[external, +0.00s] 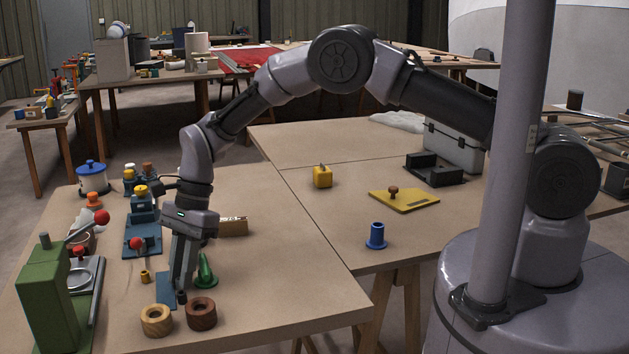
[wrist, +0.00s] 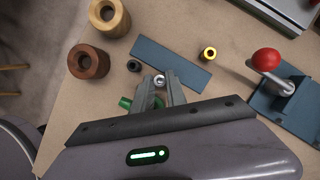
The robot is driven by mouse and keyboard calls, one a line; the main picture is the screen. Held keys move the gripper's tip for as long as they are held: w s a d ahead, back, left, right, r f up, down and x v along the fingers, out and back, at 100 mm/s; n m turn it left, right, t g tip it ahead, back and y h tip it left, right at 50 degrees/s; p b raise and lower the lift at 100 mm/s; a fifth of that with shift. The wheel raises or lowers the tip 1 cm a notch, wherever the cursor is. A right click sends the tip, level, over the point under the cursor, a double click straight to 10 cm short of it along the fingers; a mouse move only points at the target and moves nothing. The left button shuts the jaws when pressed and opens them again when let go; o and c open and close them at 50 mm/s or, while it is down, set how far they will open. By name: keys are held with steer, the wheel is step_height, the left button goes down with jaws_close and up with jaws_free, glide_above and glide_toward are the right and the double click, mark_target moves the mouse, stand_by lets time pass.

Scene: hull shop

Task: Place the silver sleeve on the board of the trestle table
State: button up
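The silver sleeve (wrist: 159,80) is a small bright ring in the wrist view, between my two fingertips at the edge of a flat blue-grey strip (wrist: 180,65). My gripper (external: 181,292) points down over the left table; its fingers (wrist: 158,84) look apart, with a thin gap beside the sleeve. In the external view the sleeve is hidden behind the fingers. A black sleeve (wrist: 133,66) and a brass sleeve (wrist: 208,53) stand nearby. The wooden tabletop board (external: 335,215) of the right-hand table, on trestle legs, adjoins the left table.
Two wooden rings, pale (external: 157,320) and dark (external: 201,313), stand in front of my gripper. A green piece (external: 206,272) is close beside it. A green press (external: 52,290) stands left. The right board holds a blue spool (external: 376,236) and yellow plate (external: 404,201), with clear room around them.

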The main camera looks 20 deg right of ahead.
steer(key=o, duration=0.3)
